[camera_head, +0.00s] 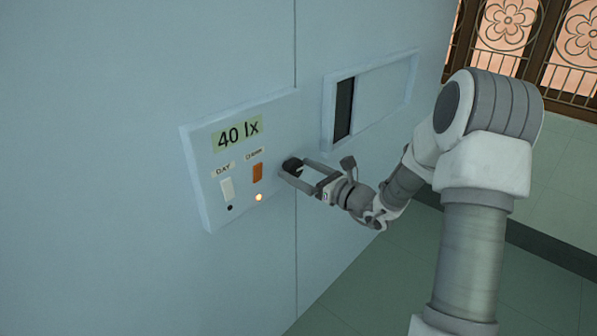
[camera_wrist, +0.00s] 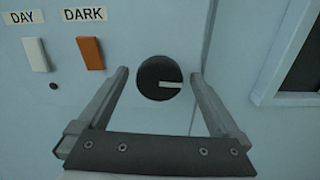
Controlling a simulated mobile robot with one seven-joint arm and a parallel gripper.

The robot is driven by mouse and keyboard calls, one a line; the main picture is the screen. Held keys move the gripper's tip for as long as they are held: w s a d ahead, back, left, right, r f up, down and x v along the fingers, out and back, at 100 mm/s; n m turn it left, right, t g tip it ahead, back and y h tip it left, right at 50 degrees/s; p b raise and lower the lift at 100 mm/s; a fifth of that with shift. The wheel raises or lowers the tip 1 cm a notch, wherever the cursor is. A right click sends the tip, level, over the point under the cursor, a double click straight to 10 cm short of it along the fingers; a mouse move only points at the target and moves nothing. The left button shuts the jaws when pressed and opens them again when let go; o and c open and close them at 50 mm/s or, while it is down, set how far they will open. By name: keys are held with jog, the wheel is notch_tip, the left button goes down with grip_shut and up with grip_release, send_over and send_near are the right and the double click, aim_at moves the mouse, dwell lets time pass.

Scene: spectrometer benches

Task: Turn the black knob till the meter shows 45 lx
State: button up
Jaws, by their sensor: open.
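The black knob (camera_wrist: 154,82) is on the right part of the control panel, and its white pointer mark points right in the wrist view. In the head view the knob (camera_head: 291,165) is partly covered by my gripper. The meter (camera_head: 237,132) at the top of the panel reads 40 lx. My gripper (camera_wrist: 158,74) is open, with one finger on each side of the knob and a visible gap to it. I cannot tell how deep the fingertips reach around it.
A white DAY switch (camera_head: 227,190) and an orange DARK switch (camera_head: 257,173) sit left of the knob. A small lamp (camera_head: 258,198) glows below DARK. A framed window with a dark opening (camera_head: 344,108) is on the wall to the right. The floor (camera_head: 350,290) below is clear.

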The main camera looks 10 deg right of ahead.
jog(key=shift+w+a, duration=0.2)
jog(key=shift+w, duration=0.05)
jog(key=c, duration=1.3)
jog(key=shift+f+n+b, duration=0.1)
jog(key=shift+n+b, duration=0.2)
jog(key=shift+b, duration=0.25)
jog(key=shift+n+b, duration=0.35)
jog(key=shift+n, duration=0.25)
jog(key=o, duration=1.3)
